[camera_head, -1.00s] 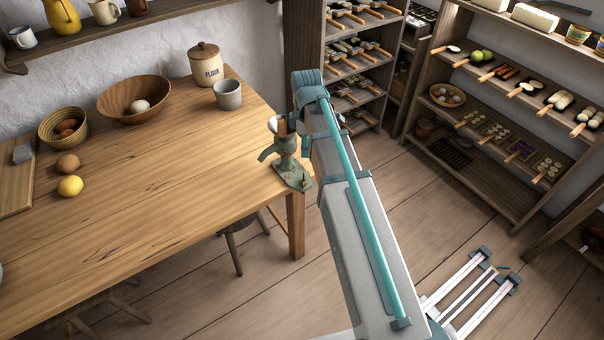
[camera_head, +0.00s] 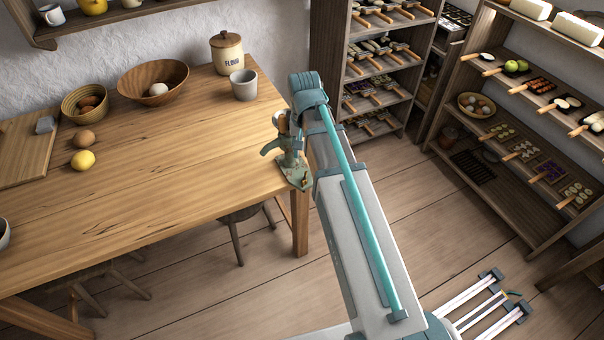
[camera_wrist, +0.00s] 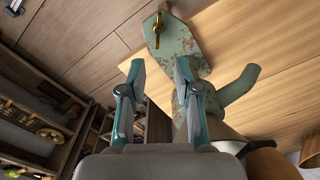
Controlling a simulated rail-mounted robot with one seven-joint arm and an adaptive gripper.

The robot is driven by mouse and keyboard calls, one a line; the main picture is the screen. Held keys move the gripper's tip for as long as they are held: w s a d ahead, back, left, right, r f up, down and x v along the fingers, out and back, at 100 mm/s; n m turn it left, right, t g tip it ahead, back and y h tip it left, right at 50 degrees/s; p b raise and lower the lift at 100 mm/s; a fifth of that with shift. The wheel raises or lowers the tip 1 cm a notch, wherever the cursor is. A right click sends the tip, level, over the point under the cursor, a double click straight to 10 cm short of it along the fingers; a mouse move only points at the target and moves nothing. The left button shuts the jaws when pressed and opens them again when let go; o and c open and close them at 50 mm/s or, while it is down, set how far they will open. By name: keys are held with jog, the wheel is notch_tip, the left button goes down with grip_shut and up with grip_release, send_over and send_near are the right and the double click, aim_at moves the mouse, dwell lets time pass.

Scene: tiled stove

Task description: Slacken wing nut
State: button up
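The wing nut (camera_wrist: 158,27) is a small brass piece on the flat, worn green base plate of a grinder (camera_wrist: 176,50). In the head view the green grinder (camera_head: 289,158) stands upright at the table's right corner, partly hidden by my arm. My gripper (camera_wrist: 160,68) is open and empty in the wrist view. Its two fingers are apart, pointing toward the plate, with the wing nut beyond the gap between the tips. I cannot tell how far the tips are from the plate. The grinder's curved spout (camera_wrist: 239,86) is right of the fingers.
The wooden table (camera_head: 170,190) carries a flour jar (camera_head: 227,54), a grey mug (camera_head: 243,85), a wooden bowl (camera_head: 152,80) and a lemon (camera_head: 83,160). A stool (camera_head: 243,222) stands under the edge. Stocked shelves (camera_head: 375,70) stand behind.

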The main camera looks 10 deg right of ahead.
aim_at(304, 179)
jog(key=shift+m, duration=0.8)
jog(key=shift+s+a+f+p, duration=0.1)
jog(key=shift+f+p, duration=0.75)
jog(key=shift+f, duration=4.6)
grip_shut()
